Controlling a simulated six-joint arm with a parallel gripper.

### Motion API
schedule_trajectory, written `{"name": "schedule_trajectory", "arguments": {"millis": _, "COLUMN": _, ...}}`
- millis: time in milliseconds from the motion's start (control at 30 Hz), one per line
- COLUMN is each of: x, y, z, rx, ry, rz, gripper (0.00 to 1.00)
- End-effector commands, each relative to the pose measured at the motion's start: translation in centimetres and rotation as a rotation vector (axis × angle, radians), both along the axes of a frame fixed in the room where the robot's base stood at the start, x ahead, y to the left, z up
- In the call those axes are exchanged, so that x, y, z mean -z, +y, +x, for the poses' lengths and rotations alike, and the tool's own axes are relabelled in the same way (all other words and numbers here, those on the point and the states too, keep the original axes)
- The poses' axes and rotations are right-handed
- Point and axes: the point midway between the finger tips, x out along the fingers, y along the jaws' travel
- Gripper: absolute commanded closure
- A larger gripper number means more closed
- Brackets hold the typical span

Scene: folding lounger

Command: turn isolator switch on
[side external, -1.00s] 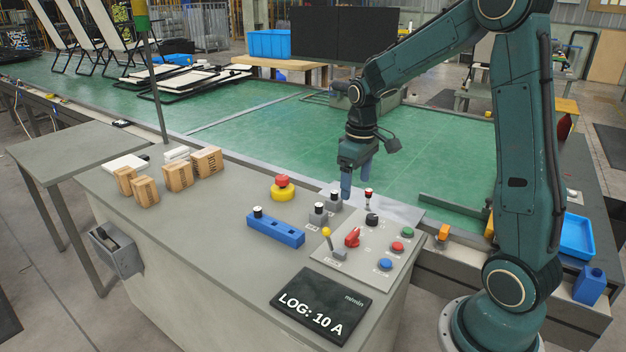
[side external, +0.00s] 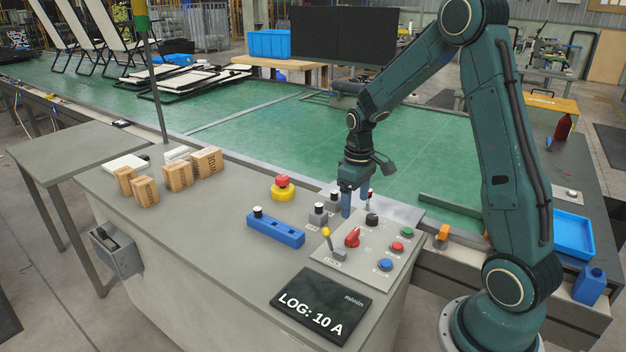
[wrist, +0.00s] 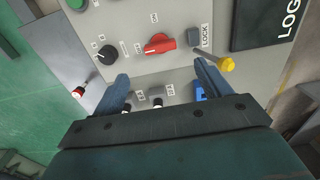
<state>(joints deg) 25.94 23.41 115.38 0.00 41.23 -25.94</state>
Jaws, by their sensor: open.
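The isolator switch, a red rotary handle (side external: 352,238), sits on the grey control panel (side external: 328,262). In the wrist view the red handle (wrist: 158,43) lies roughly crosswise, with a label reading ON beside it; another label on its other side is too small to read. My gripper (side external: 356,204) points down above the panel's far edge, behind the red handle and apart from it. In the wrist view my gripper (wrist: 160,76) has its two blue fingers spread wide with nothing between them, and the handle shows just beyond their tips.
Beside the handle stand a yellow-tipped lever (side external: 327,233), a black knob (side external: 372,219) and blue (side external: 385,265), red (side external: 397,246) and green (side external: 407,232) buttons. A yellow-based emergency stop (side external: 282,187) and blue block (side external: 276,229) are left. A black display (side external: 320,305) reads "LOG: 10 A".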

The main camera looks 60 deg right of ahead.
Motion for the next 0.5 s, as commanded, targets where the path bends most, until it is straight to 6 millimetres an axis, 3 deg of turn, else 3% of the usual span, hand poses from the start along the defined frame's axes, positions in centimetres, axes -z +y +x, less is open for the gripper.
{"name": "schedule_trajectory", "arguments": {"millis": 500, "x": 7.6, "y": 0.1, "z": -0.1, "rx": 0.000, "ry": 0.004, "rz": 0.002, "gripper": 0.24}}
